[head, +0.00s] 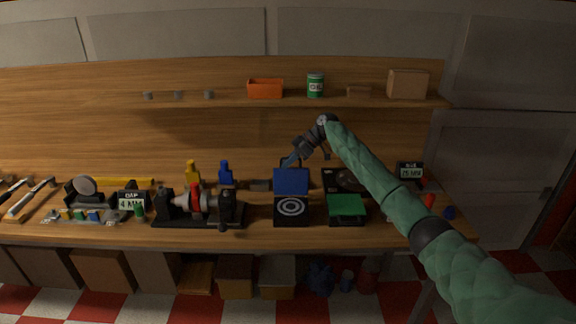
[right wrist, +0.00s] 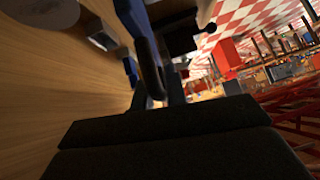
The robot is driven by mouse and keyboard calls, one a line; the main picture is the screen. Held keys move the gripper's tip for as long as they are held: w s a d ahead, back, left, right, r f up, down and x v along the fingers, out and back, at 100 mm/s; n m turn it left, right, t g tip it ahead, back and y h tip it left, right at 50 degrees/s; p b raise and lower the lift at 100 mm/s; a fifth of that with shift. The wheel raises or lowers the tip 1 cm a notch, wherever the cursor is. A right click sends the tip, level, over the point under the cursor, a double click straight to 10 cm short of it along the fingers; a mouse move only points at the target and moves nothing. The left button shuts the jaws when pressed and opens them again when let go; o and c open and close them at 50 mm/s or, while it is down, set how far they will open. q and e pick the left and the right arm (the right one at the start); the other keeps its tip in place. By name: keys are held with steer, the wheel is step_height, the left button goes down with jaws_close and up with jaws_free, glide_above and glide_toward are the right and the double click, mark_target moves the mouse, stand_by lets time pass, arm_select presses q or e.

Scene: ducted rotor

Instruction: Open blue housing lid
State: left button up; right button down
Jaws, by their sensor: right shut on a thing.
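The blue housing lid (head: 291,181) stands raised, roughly upright, at the back of its black housing (head: 276,217). The open housing shows white concentric rings inside. A dark handle (head: 283,162) sticks up at the lid's top edge. My right gripper (head: 289,161) reaches down from the upper right and is shut on this handle. In the right wrist view the dark curved handle (right wrist: 148,65) lies at the fingers, with a strip of blue lid beside it. The exact finger contact is small and dark. My left gripper is not in view.
A green-lidded box (head: 346,205) sits right of the blue-lidded housing. A rotor on a black stand (head: 197,222), with blue and yellow bottles behind, is to the left. A shelf (head: 230,103) with an orange bin (head: 265,89) and green can (head: 315,85) runs above.

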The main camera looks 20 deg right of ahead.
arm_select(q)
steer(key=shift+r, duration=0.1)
arm_select(e)
steer(key=shift+f, duration=0.25)
steer(key=c, duration=1.5)
jaws_free()
steer(key=shift+r, duration=0.1)
steer(key=shift+r, duration=0.1)
